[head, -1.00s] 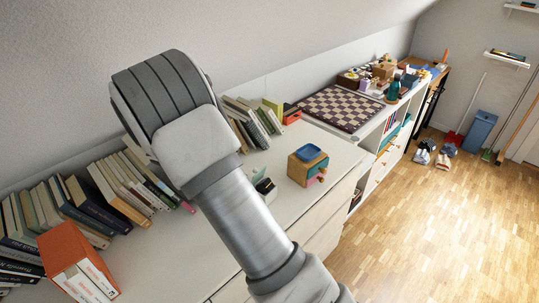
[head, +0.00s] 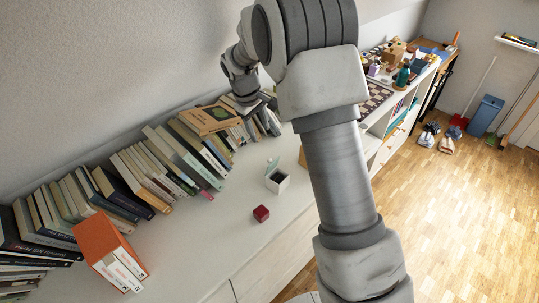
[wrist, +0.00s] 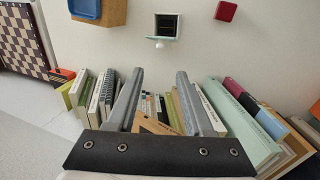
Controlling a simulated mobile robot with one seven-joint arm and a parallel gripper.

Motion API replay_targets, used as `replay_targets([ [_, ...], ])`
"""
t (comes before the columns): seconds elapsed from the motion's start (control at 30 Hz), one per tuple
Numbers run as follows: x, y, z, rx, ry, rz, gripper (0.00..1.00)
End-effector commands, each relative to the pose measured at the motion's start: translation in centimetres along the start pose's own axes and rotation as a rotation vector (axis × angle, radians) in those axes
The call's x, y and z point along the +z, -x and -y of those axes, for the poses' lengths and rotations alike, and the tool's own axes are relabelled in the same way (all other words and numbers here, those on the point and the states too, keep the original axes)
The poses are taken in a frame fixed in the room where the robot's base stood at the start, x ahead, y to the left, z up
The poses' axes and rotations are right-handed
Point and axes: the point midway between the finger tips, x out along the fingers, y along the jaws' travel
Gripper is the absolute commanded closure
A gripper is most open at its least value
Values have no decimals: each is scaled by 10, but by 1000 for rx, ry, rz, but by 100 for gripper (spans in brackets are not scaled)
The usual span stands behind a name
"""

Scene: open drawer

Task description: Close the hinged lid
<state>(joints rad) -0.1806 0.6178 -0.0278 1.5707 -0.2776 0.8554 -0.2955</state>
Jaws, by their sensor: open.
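A small white box (head: 277,181) with a dark inside stands on the white cabinet top. Its pale green hinged lid (head: 272,164) stands up, open, on the side toward the books. In the wrist view the box (wrist: 166,25) is near the top centre, with the lid (wrist: 160,38) seen nearly edge-on and a small white knob on it. My gripper (wrist: 159,74) is open and empty, above the books and apart from the box and lid. In the head view my gripper (head: 245,98) is small and its fingers are hard to make out.
A red cube (head: 261,214) lies near the box. A wooden box (wrist: 100,12) with a blue tray (wrist: 86,8) is on the other side. Rows of books (head: 150,165) line the wall, and an orange file box (head: 106,245) stands at front left.

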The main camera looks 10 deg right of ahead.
Motion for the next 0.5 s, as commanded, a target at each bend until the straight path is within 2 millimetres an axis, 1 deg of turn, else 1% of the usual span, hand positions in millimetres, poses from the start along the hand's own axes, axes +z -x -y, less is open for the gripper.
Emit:
replay_targets([
  [0.03, 1, -13, 0, -1, 0, 5, 48],
  [0.1, 1, -28, 0, -1, 1, 5, 48],
  [0.4, 2, -94, 0, -1, -1, 5, 48],
  [0.5, 2, -112, 0, -1, -1, 5, 48],
])
